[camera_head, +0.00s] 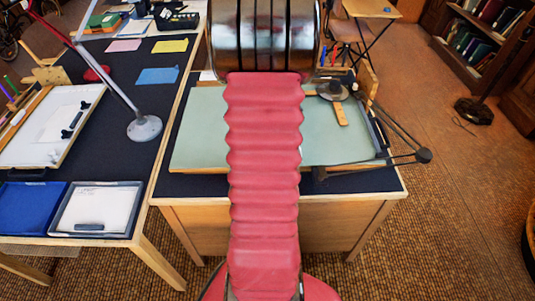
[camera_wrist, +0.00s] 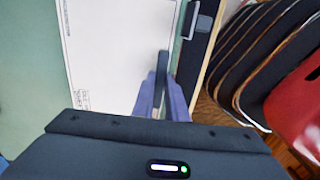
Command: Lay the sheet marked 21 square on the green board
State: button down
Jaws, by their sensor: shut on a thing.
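The green board (camera_head: 195,130) lies on the right desk in the head view, its middle hidden by my red arm. In the wrist view, a white sheet (camera_wrist: 105,50) with a printed border and a small title block lies over the green board (camera_wrist: 25,80). My gripper (camera_wrist: 162,88) is shut on an upright dark grip (camera_wrist: 162,68) at the sheet's right side. The sheet's edge looks slightly tilted in the wrist view. I cannot read its number, nor tell whether it touches the board. Sheet and gripper are hidden in the head view.
A dark clip (camera_wrist: 198,18) sits at the board's right edge. A black jointed arm (camera_head: 405,140) and a wooden rule (camera_head: 341,114) lie at the board's right. On the left desk are a white board (camera_head: 25,145), a blue tray (camera_head: 30,207) and a tray with another sheet (camera_head: 112,207).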

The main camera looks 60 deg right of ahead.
jog(key=c, duration=1.7)
grip_release()
notch_tip(320, 180, up, 14)
jog(key=shift+f, duration=0.15)
